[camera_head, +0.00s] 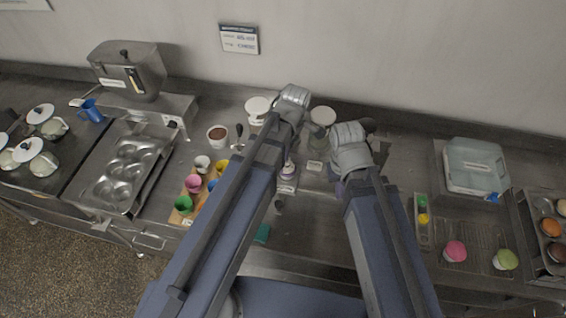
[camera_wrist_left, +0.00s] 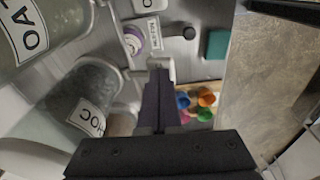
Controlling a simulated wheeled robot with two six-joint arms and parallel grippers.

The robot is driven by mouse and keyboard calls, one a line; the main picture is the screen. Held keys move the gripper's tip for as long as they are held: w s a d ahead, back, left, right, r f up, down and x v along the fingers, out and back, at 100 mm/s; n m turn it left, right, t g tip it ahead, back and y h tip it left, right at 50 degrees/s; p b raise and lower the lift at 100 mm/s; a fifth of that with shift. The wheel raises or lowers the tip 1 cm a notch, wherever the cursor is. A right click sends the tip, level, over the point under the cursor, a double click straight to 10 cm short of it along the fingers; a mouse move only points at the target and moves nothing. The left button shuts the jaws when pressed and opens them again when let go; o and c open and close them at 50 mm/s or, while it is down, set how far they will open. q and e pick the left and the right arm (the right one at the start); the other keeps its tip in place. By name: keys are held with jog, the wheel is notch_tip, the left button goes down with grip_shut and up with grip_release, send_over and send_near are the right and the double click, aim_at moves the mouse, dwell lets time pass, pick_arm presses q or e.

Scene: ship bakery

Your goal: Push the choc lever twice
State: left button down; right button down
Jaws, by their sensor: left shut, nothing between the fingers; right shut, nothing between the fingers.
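The choc dispenser (camera_wrist_left: 85,100), a clear jar labelled CHOC, stands at the left of the left wrist view. Its white lid (camera_head: 257,106) shows in the head view beside my left arm's wrist. My left gripper (camera_wrist_left: 160,78) is shut and empty, its dark fingers pointing at a small pale part (camera_wrist_left: 161,65) at the jar's front. This may be the choc lever; whether the fingers touch it I cannot tell. In the head view my left arm hides this spot. My right gripper (camera_head: 338,187) is shut and empty, partly hidden by its own arm.
A second jar (camera_wrist_left: 25,30) with a label starting OA stands beside the choc jar. A purple-and-white cup (camera_wrist_left: 135,38) is near its front. Coloured cups (camera_head: 194,184) stand left of my left arm. A teal block (camera_head: 262,234) lies near the counter's front edge.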

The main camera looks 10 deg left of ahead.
dwell(0.3)
pick_arm(q)
notch_tip(320, 180, down, 3)
jog(key=b, duration=0.3)
jog(key=shift+f, duration=0.15)
jog(key=shift+s+r, duration=0.1)
jog(key=shift+r, duration=0.3)
jog(key=d, duration=0.1)
jog(key=d+r+p, duration=0.1)
jog(key=d, duration=0.1)
jog(key=shift+p, duration=0.3)
notch_tip(320, 180, up, 8)
jog(key=p, duration=0.7)
jog(key=shift+d+f+p, duration=0.15)
jog(key=shift+d+p, duration=0.2)
jog(key=shift+d, duration=0.1)
